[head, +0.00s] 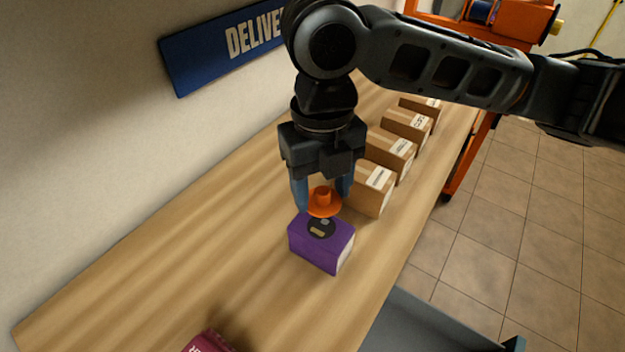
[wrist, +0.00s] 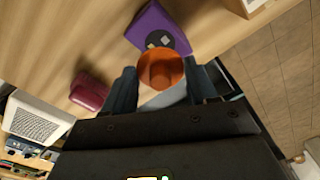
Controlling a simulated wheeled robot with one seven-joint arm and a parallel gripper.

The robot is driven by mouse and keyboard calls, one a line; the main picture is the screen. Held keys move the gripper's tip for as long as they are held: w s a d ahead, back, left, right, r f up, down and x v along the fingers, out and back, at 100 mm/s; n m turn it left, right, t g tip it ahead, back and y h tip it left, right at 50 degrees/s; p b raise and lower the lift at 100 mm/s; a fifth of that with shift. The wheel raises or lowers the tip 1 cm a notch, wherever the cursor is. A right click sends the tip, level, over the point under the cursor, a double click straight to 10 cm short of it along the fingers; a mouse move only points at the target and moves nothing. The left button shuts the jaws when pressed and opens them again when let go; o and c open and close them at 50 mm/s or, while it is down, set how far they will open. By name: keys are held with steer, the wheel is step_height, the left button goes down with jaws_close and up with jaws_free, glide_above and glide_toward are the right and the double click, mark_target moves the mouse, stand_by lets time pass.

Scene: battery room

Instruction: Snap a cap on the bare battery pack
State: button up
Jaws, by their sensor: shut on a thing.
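My gripper (head: 322,198) is shut on an orange cap (head: 323,203), which has a wide brim and a narrower raised middle. The cap also shows between the fingers in the wrist view (wrist: 160,68). The purple battery pack (head: 318,252) stands on the wooden bench, with a dark round patch and small contacts bare on its top. In the head view the cap is held just above and behind that patch. In the wrist view the pack (wrist: 152,22) lies beyond the cap, its patch uncovered. The cap looks apart from the pack, though the exact gap is hard to tell.
Several cardboard boxes (head: 374,187) stand in a row along the bench's right side. A dark red object (head: 208,342) lies on the near bench (head: 150,270). A grey tray (head: 430,325) is at the lower right. A blue sign (head: 215,50) is on the wall.

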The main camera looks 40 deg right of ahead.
mark_target(320, 225)
steer(key=shift+f+b, duration=2.1)
steer(key=shift+f, duration=0.85)
steer(key=shift+w+f+b, duration=0.1)
steer(key=shift+f+b, duration=0.1)
steer(key=shift+b, duration=0.25)
stand_by(0.3)
steer(key=o, duration=1.1)
steer(key=shift+o, duration=0.4)
steer(key=shift+o, duration=0.8)
steer(key=shift+r, duration=0.15)
